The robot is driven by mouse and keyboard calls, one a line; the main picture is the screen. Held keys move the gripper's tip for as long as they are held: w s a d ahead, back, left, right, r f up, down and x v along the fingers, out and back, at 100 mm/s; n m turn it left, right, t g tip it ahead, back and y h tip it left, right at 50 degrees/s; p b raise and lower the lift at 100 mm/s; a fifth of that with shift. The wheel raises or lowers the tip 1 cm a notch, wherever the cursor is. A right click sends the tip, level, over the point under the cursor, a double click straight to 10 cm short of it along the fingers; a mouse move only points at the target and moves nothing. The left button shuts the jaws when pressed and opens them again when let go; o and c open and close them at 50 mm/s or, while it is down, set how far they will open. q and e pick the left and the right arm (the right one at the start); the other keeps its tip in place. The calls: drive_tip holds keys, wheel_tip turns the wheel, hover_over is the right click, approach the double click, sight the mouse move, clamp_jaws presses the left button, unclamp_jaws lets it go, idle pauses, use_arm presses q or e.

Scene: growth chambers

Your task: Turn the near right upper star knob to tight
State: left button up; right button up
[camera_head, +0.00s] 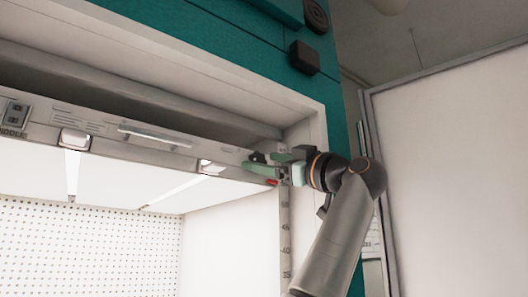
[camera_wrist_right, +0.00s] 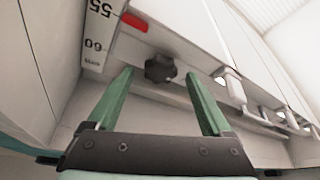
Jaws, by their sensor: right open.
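The black star knob (camera_wrist_right: 160,68) sits on the grey front rail beside a red mark (camera_wrist_right: 134,22) in the right wrist view. In the head view the knob (camera_head: 257,157) is a small dark shape at the rail's right end, partly hidden by my gripper. My right gripper (camera_wrist_right: 160,76) is open, its two green fingers apart on either side of the knob in the picture. I cannot tell whether they touch it. In the head view my right gripper (camera_head: 258,164) reaches the rail from the right. My left gripper is not in view.
A numbered height scale (camera_wrist_right: 97,35) runs down the chamber post. The rail (camera_head: 110,128) carries a light handle and clips. The chamber interior (camera_head: 90,240) is bright, with a perforated back wall. An open white door (camera_head: 455,170) stands right of my arm.

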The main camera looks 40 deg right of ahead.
drive_tip(key=shift+w+r, duration=0.2)
drive_tip(key=shift+w, duration=0.35)
clamp_jaws()
idle(0.4)
